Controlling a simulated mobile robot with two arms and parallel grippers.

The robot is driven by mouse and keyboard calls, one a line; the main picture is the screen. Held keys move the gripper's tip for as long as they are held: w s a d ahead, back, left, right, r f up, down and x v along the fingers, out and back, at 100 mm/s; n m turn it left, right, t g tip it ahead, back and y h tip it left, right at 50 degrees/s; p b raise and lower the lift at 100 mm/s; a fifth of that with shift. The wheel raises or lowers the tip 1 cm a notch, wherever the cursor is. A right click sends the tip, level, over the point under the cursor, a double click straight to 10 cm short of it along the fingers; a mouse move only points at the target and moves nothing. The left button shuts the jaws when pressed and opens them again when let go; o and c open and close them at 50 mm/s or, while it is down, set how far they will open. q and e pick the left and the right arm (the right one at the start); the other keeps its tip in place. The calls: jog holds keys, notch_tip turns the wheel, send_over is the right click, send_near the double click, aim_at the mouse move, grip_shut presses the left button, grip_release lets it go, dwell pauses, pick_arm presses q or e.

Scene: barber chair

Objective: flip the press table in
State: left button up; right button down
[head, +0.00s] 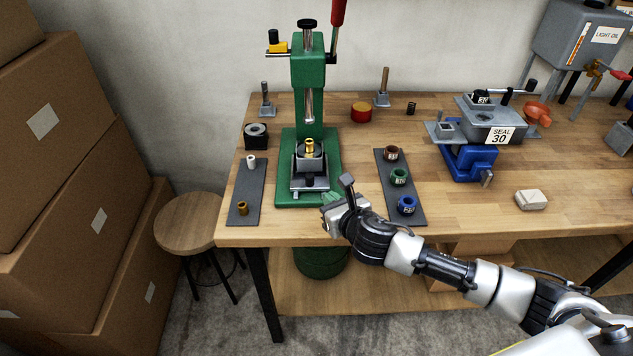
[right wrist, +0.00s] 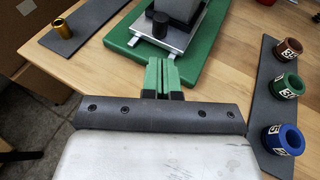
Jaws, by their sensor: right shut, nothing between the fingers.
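The green press (head: 308,70) stands on the workbench with its red lever up. Its grey press table (head: 311,184) sits low on the green base (head: 326,160), with a dark knob at its front and a brass piece (head: 310,147) on top. In the right wrist view the press table (right wrist: 178,39) shows just ahead, its upper part cut off by the frame. My right gripper (right wrist: 162,77) is shut and empty, with green fingertips. It is just in front of the base's front edge, apart from the press table. My left gripper is not in view.
A dark mat (head: 400,185) with brown, green and blue rings lies right of the press. Another mat (head: 245,195) with small bushings lies left. A blue vise (head: 470,163), a white block (head: 531,200) and a stool (head: 190,222) are further off.

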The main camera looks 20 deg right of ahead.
aim_at(312, 180)
jog(key=x, duration=0.5)
jog(key=r+p+x, duration=0.1)
jog(key=x, duration=0.1)
jog(key=shift+w, duration=0.35)
